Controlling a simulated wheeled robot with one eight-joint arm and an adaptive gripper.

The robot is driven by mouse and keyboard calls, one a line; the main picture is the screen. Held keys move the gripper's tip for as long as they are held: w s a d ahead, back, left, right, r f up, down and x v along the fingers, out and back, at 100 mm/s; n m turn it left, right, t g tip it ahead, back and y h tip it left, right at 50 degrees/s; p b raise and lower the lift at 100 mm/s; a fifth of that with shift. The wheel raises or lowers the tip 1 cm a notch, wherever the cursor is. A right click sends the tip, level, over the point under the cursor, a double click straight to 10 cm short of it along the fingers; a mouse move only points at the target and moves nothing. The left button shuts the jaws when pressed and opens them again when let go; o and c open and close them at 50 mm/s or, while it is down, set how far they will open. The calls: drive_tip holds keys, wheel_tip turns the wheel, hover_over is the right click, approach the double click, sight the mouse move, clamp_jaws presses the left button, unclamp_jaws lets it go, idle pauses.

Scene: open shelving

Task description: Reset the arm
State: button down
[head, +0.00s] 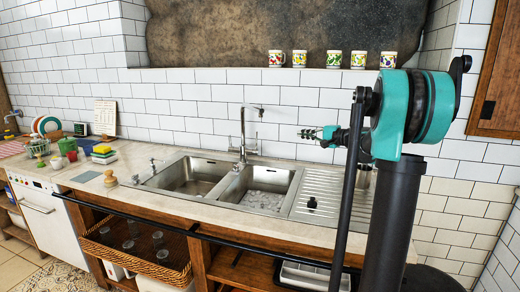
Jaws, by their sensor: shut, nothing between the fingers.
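My arm stands at the right of the head view, teal and black, its column in front of the right end of the counter. My gripper (312,133) points left from the arm, above the sink's drainboard and in front of the tiled wall. It is small in the view. It is shut and empty, and it touches nothing that I can see.
A counter (240,221) holds a double sink (190,175) with a tall tap (243,140). Several patterned mugs stand on the ledge behind. Dishes and sponges (103,150) are at the left. A wicker basket (135,262) sits on the shelf below. A wall cabinet (500,80) is at the right.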

drive_tip(key=s+a+f+n+g+h, duration=0.2)
drive_tip(key=s+a+f, duration=0.1)
drive_tip(key=s+f, duration=0.55)
drive_tip(key=s+a+f+n+g+h, duration=0.35)
drive_tip(key=s+f, duration=0.35)
drive_tip(key=s, duration=0.3)
drive_tip(key=s+f+h, duration=0.1)
drive_tip(key=s+f, duration=0.2)
drive_tip(key=s, duration=0.1)
drive_tip(key=s+d+f+n+h, duration=0.1)
drive_tip(key=s+f, duration=0.2)
drive_tip(key=s, duration=0.2)
drive_tip(key=s+d+f+n+g+h, duration=0.1)
drive_tip(key=s+f, duration=0.3)
drive_tip(key=shift+s+d, duration=0.15)
drive_tip(key=shift+s, duration=0.2)
drive_tip(key=s+d+f+n+h, duration=0.2)
drive_tip(key=s+d+f+h, duration=0.2)
drive_tip(key=s, duration=0.5)
wheel_tip(320, 180, down, 2)
drive_tip(key=shift+s+d+f, duration=0.1)
drive_tip(key=shift+s+d, duration=0.2)
drive_tip(key=shift+d, duration=0.35)
